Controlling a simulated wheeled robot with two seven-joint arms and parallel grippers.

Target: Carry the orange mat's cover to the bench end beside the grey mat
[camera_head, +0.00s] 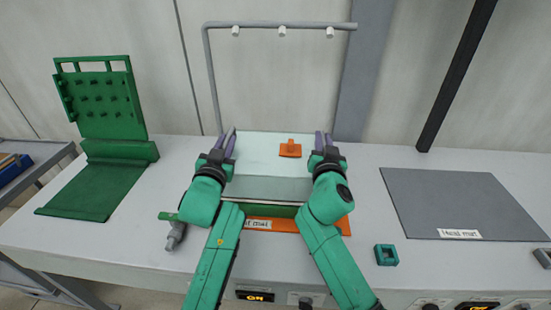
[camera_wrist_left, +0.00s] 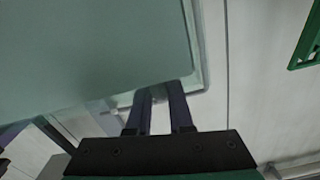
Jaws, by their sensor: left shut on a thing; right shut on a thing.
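The cover (camera_head: 270,190) is a pale, greenish box-like piece above the orange mat (camera_head: 270,226). An orange knob-like piece (camera_head: 290,150) shows on it or through it; I cannot tell which. My left gripper (camera_head: 230,142) is shut on the cover's left edge. My right gripper (camera_head: 323,142) is shut on its right edge. In the left wrist view the cover (camera_wrist_left: 80,50) fills the upper left, and its pale rim lies between the left gripper's fingers (camera_wrist_left: 158,98). The mat's label is partly hidden by my left arm. The grey mat (camera_head: 460,200) lies flat and bare at the right.
A green pegboard stand (camera_head: 103,105) and green mat (camera_head: 95,190) are at the left. A grey pipe frame (camera_head: 280,24) with nozzles rises behind the cover. A dark slanted post (camera_head: 455,80) stands behind the grey mat. A teal square block (camera_head: 386,255) lies near the front edge.

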